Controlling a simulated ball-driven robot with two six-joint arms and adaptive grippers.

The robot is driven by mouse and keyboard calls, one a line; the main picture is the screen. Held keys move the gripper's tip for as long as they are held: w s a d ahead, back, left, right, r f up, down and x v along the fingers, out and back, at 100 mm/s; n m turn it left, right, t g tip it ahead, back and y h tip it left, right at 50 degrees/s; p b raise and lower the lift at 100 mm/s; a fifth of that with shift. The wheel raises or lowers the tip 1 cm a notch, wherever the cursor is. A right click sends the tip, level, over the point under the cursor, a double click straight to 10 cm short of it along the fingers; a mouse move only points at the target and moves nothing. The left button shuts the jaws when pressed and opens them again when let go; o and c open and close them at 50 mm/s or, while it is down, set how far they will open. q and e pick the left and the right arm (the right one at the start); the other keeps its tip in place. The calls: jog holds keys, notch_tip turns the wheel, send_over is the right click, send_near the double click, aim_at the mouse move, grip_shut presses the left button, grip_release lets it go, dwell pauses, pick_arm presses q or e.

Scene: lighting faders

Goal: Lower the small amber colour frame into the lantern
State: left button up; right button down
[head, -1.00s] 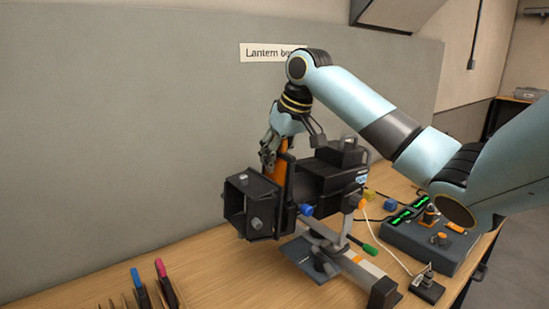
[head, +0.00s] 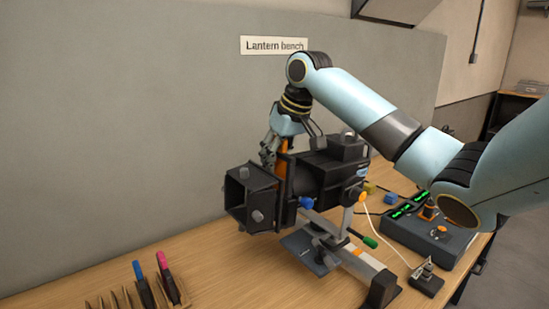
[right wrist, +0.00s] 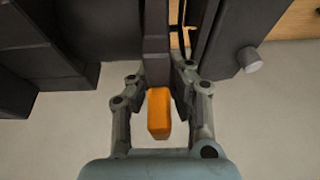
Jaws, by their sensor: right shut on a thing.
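The black lantern (head: 325,172) stands on a grey metal rail above the bench, its square flap hood (head: 248,196) facing left. My right gripper (head: 270,152) is above the lantern, between its body and the hood. It is shut on the orange grip of the amber colour frame (head: 281,163). In the right wrist view the orange grip (right wrist: 158,113) sits between the fingers, and a dark upright strip extends from it between the lantern parts. The frame's lower part is hidden by the lantern, so its depth in the slot cannot be told. My left gripper is not in view.
A wooden rack (head: 125,299) at the lower left holds frames with blue (head: 137,271) and pink (head: 161,259) grips. A dark control box (head: 430,240) with green displays stands at the right. A white cable runs across the bench. A grey wall panel stands behind.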

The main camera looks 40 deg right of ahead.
jog(key=shift+f, duration=0.1)
jog(key=shift+f, duration=0.45)
jog(key=c, duration=1.4)
grip_release()
jog(key=shift+s, duration=0.1)
jog(key=shift+o, duration=1)
jog(key=shift+f, duration=0.15)
jog(key=shift+o, duration=0.4)
jog(key=o, duration=0.7)
jog(key=shift+c, duration=0.2)
jog(key=shift+a, duration=0.1)
jog(key=shift+r, duration=0.2)
